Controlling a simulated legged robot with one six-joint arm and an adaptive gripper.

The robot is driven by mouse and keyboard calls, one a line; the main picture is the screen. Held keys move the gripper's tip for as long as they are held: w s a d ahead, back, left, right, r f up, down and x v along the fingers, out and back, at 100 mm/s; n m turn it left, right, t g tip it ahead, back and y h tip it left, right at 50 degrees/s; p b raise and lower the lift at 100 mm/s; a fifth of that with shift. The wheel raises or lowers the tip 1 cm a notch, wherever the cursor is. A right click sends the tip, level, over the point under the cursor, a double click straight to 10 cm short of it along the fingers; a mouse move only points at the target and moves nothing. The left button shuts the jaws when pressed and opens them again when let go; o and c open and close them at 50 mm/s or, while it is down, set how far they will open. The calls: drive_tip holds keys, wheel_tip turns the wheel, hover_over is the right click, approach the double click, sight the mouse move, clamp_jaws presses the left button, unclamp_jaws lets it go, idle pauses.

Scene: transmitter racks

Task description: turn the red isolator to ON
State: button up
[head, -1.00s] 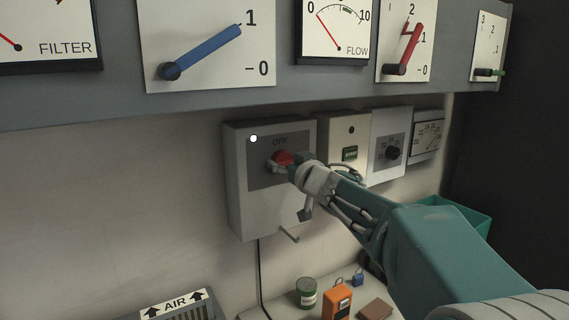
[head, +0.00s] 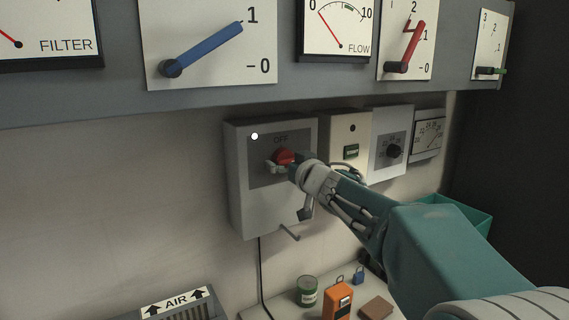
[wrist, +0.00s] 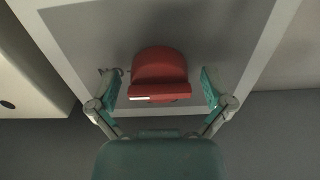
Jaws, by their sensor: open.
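The red isolator knob (head: 284,156) sits on the dark plate of a pale wall box (head: 244,206), below the printed word OFF. In the wrist view the red knob (wrist: 159,75) fills the middle, with a short white mark on its near edge. My gripper (wrist: 161,87) is open, one finger on each side of the knob. A gap shows between each finger and the knob. In the head view my gripper (head: 282,164) is at the front of the knob and hides part of it.
A box with a green START button (head: 351,152) and a box with a black dial (head: 394,151) stand to the right. Blue (head: 205,50) and red (head: 408,50) levers are above. A green can (head: 307,291) and an orange device (head: 338,301) rest on the bench below.

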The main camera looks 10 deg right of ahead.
drive_tip(key=shift+s, duration=0.1)
drive_tip(key=v, duration=1.1)
drive_tip(key=shift+s, duration=0.3)
drive_tip(key=shift+d, duration=0.15)
drive_tip(key=s+d+f+m+g+h, duration=0.3)
drive_tip(key=s+f+m+g+h, duration=0.15)
drive_tip(key=s+f+h, duration=0.45)
drive_tip(key=s+a+f+g+y, duration=0.1)
drive_tip(key=s+a+f+g, duration=0.2)
drive_tip(key=s+f, duration=0.3)
drive_tip(key=s+a+f+n+g+y, duration=0.1)
drive_tip(key=s+a+f+g+y, duration=0.1)
drive_tip(key=s, duration=0.8)
wheel_tip(320, 180, down, 4)
drive_tip(key=shift+a+r+g, duration=0.15)
drive_tip(key=shift+a+g, duration=0.75)
drive_tip(key=shift+g, duration=0.15)
